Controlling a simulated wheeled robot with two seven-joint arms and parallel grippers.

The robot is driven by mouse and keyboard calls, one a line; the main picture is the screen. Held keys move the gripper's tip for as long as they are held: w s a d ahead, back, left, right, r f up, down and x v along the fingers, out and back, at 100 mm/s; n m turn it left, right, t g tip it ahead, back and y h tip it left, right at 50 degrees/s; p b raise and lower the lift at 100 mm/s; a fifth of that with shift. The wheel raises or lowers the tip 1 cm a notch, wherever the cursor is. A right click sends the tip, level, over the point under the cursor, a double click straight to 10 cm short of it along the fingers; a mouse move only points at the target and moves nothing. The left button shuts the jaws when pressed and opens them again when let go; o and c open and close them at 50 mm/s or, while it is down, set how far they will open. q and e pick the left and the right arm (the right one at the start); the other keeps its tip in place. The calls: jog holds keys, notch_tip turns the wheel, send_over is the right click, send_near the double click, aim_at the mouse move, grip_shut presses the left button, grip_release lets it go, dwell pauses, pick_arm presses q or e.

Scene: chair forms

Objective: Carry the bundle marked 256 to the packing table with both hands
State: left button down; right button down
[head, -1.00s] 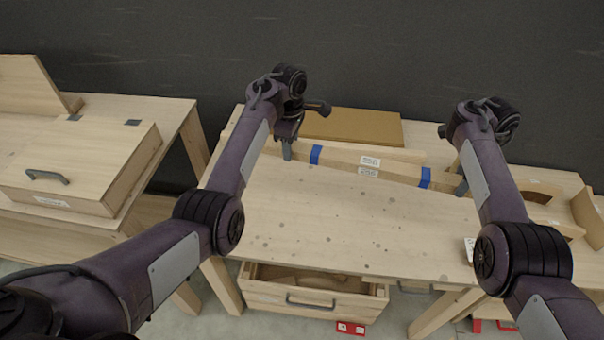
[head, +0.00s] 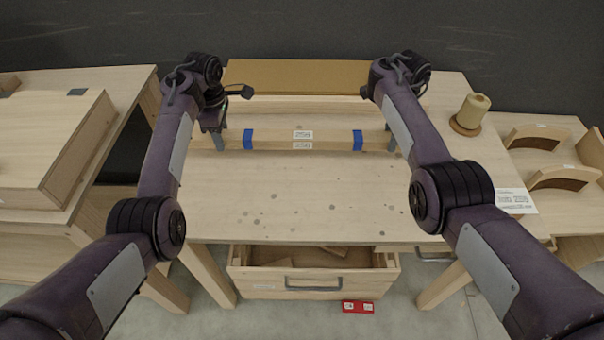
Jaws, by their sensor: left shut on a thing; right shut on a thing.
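The bundle (head: 275,140) is a pair of long pale wooden bars with two blue tape bands and white labels that seem to read 256. It lies level across the picture over the far half of a wooden table (head: 300,200). My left gripper (head: 220,139) is shut on its left end and my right gripper (head: 391,139) is shut on its right end. I cannot tell whether the bundle touches the tabletop. No sign in view names the packing table; this table carries cardboard and twine.
A flat brown cardboard piece (head: 295,76) lies behind the bundle. A twine spool (head: 471,112) stands at the back right, with a paper sheet (head: 515,200) nearer. A drawer (head: 310,285) is open at the front. A lidded wooden box (head: 45,150) is left; curved wooden forms (head: 565,178) are right.

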aim_at(227, 157)
pick_arm(q)
jog(key=shift+f, duration=0.1)
pick_arm(e)
jog(key=shift+f, duration=0.1)
pick_arm(q)
jog(key=shift+f, duration=0.15)
pick_arm(e)
jog(key=shift+f, duration=0.15)
